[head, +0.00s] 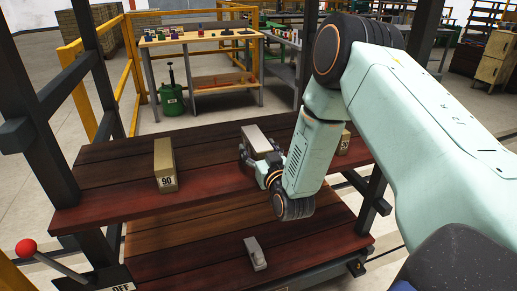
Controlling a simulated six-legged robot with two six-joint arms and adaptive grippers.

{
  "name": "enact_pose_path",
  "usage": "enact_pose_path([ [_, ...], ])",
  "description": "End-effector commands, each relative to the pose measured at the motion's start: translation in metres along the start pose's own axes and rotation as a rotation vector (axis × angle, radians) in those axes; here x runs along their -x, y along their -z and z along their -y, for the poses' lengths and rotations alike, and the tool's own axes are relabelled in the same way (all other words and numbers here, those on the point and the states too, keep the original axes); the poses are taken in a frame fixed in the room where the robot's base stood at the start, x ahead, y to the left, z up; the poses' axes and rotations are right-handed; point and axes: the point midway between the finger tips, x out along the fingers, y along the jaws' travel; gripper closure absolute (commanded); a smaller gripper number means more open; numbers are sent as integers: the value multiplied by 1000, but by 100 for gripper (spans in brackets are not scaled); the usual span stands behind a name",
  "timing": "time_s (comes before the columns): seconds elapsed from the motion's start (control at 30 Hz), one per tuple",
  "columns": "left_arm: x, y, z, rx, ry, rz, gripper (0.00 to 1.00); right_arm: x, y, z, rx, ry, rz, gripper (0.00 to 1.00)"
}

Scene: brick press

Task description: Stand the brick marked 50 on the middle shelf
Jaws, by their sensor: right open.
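A tan brick marked 90 (165,165) stands on the upper wooden shelf at the left. A brick with a pale top (257,138) is at the shelf's middle, by my right gripper (257,163); its marking is hidden from this view. The right gripper is open around or close beside this brick; the wrist covers part of it and I cannot tell whether the fingers touch it. Another brick (343,143) stands at the right, mostly behind my arm, its label only partly readable, seeming to begin with 5. My left gripper is not in view.
A small pale grey object (255,253) lies on the lower wooden shelf (190,262). Dark posts frame the shelves. A lever with a red knob (26,248) stands at the lower left. The upper shelf (215,178) is clear between the brick marked 90 and the middle brick.

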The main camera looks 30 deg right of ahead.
Motion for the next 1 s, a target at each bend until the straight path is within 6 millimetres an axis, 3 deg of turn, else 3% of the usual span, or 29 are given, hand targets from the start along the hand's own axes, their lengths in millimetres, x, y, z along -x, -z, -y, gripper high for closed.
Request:
enact_pose_path([
  [0.27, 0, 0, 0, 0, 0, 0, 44, 12, -2, 0, 0, 0, 6, 31],
  [0.7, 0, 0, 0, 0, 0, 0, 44, 95, -1, 0, -1, -1, 5, 31],
  [1.0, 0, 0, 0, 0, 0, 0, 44, 119, -1, 0, 0, -1, 1, 31],
])
